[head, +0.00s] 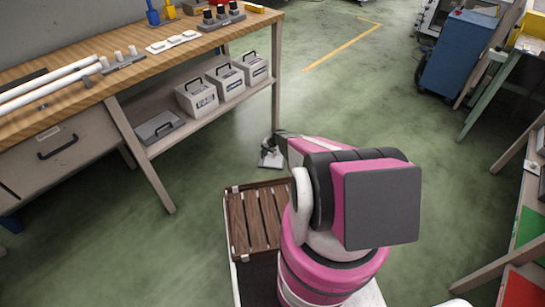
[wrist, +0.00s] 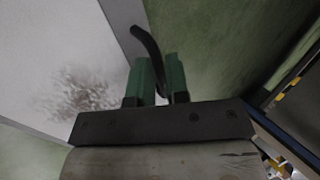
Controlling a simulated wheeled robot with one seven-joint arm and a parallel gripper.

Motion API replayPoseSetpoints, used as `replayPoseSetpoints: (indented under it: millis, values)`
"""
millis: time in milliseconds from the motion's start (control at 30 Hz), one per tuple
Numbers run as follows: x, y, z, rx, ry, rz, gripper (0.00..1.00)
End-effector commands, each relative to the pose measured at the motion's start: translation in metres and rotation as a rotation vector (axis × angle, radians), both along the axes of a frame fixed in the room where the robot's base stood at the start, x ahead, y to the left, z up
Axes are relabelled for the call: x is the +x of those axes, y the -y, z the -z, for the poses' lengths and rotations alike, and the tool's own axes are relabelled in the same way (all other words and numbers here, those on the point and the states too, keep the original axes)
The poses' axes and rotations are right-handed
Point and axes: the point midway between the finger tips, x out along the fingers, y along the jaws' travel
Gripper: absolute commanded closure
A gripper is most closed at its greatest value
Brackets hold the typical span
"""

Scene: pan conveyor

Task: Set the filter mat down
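The filter mat (wrist: 60,45) fills the left of the wrist view as a pale sheet with a brown, speckled dirt patch and a grey edge strip. A black curved handle (wrist: 150,48) rises at its edge. My gripper (wrist: 161,75) has two green fingers closed on either side of this handle. In the head view my arm hides most of the gripper and the mat. A small grey-white piece (head: 270,159) shows beyond the arm over the floor; I cannot tell for certain whether it is the mat.
A slatted wooden rack (head: 255,222) lies in front of my arm. A workbench (head: 170,50) stands at left, with several grey handled boxes (head: 197,97) on its lower shelf. A blue cabinet (head: 458,52) stands at back right. The green floor between is open.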

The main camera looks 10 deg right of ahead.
Motion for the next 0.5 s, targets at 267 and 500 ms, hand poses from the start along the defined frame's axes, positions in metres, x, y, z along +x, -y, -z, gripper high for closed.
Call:
replayPoseSetpoints:
  millis: [267, 500]
  values:
    - [0.0025, -0.0068, 0.0117, -0.001, 0.000, 0.001, 0.84]
    - [0.0023, -0.0068, 0.0116, -0.001, 0.000, 0.001, 1.00]
